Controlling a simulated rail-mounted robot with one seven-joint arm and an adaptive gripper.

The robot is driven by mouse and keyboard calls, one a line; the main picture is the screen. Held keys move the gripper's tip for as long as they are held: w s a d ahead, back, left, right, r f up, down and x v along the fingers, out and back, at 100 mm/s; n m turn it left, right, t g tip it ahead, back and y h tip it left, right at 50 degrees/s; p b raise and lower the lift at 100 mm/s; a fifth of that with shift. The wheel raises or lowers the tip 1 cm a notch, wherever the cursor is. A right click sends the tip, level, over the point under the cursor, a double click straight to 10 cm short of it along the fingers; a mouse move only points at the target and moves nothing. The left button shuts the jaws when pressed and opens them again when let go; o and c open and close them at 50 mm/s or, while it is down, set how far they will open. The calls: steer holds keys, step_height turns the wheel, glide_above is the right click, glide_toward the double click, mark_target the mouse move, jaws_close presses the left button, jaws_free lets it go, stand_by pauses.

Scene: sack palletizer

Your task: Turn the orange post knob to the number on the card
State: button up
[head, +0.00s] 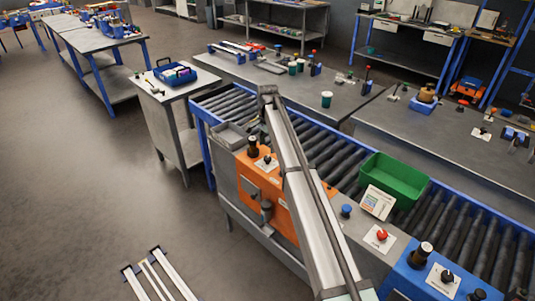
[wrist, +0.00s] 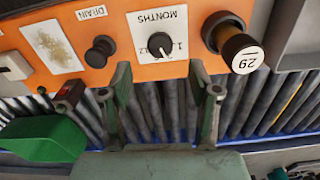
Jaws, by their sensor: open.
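The orange post (head: 252,182) stands at the near side of the roller conveyor in the head view; its orange face (wrist: 200,75) fills the top of the wrist view. A black pointer knob (wrist: 160,44) sits on a white dial plate marked MONTHS, upside down in the picture. My gripper (wrist: 164,78) is open and empty, its fingers apart just below this knob in the picture, not visibly touching it. A white card (head: 378,202) with small print leans by the green bin; its number is unreadable. The arm hides my gripper in the head view.
A dark round post (wrist: 235,42) with a number resembling 29 stands beside the dial. Another black knob (wrist: 100,52) is near the DRAIN label. The green bin (head: 394,178) sits on the rollers (head: 320,153). A red button (head: 382,235) is nearby.

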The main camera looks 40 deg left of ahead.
mark_target(268, 158)
step_height(268, 158, down, 6)
steer(key=shift+r+p, duration=0.1)
steer(key=shift+p, duration=0.35)
steer(key=c, duration=1.1)
